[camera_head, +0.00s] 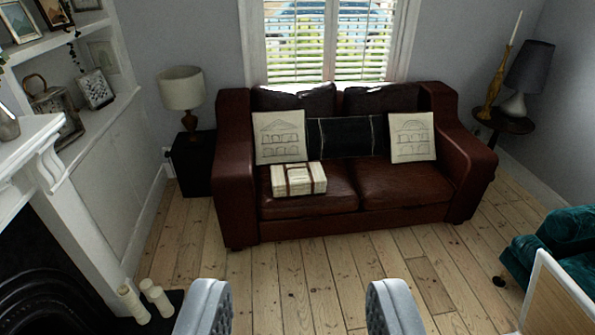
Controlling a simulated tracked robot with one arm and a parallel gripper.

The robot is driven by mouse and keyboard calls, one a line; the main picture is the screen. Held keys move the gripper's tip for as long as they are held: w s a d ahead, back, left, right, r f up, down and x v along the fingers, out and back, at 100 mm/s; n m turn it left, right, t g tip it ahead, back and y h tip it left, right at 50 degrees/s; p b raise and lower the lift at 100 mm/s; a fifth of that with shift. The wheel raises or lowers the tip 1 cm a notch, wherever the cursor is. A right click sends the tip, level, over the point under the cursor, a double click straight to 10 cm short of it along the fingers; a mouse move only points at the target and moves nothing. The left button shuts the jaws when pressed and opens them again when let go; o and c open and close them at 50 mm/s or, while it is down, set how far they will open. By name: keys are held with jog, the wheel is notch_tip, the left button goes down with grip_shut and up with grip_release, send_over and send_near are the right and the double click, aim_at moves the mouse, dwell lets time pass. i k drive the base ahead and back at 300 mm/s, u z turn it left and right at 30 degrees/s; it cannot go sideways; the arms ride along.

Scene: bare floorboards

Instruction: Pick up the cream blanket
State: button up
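The cream blanket (299,180) is a folded, strapped bundle with dark bands. It lies on the left seat of the brown leather sofa (405,183), near the seat's front edge. My gripper (298,310) shows at the bottom of the view, its two grey fingers wide apart with only floorboards between them. It is open and empty, well short of the sofa and apart from the blanket.
Bare floorboards (290,275) lie clear before the sofa. A white fireplace (65,215) with candles (157,298) on its hearth stands at left. A teal chair (550,248) and a white-edged board (556,295) are at right. Side tables with lamps (181,88) flank the sofa.

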aim_at(306, 177)
jog(key=u, duration=0.05)
jog(key=i, duration=2.55)
jog(key=u, duration=0.5)
jog(key=i, duration=1.35)
jog(key=u, duration=0.15)
